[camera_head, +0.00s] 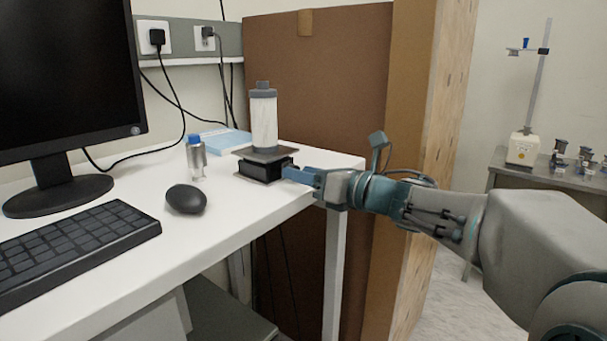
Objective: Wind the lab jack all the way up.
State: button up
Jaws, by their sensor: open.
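The lab jack (259,170) stands on the white desk near its right end, low, with a dark base and a grey top plate. A white cylinder with a grey cap (264,118) stands upright on the plate. My gripper (290,173) is at the right side of the jack, with its blue fingers pointing left at it. The gripper is open. The jack's knob is hidden or too small to make out, and I cannot tell whether the fingers touch the jack.
A small bottle with a blue cap (196,158) stands left of the jack. A black mouse (186,199), a keyboard (75,250) and a monitor (65,80) are farther left. A light blue item (225,140) lies behind. A brown panel (315,85) rises behind the desk (240,215).

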jog(key=p+v, duration=0.1)
jog(key=v, duration=1.3)
jog(key=w+a+n+b, duration=0.1)
jog(key=w+a+b, duration=0.2)
jog(key=w+a+n+b, duration=0.2)
jog(key=a+b, duration=0.1)
jog(key=a, duration=0.1)
jog(key=w+a+n+b, duration=0.1)
jog(key=w+a+b, duration=0.2)
jog(key=a, duration=0.1)
jog(key=shift+w+a, duration=0.1)
jog(key=shift+w, duration=0.2)
jog(key=c, duration=1)
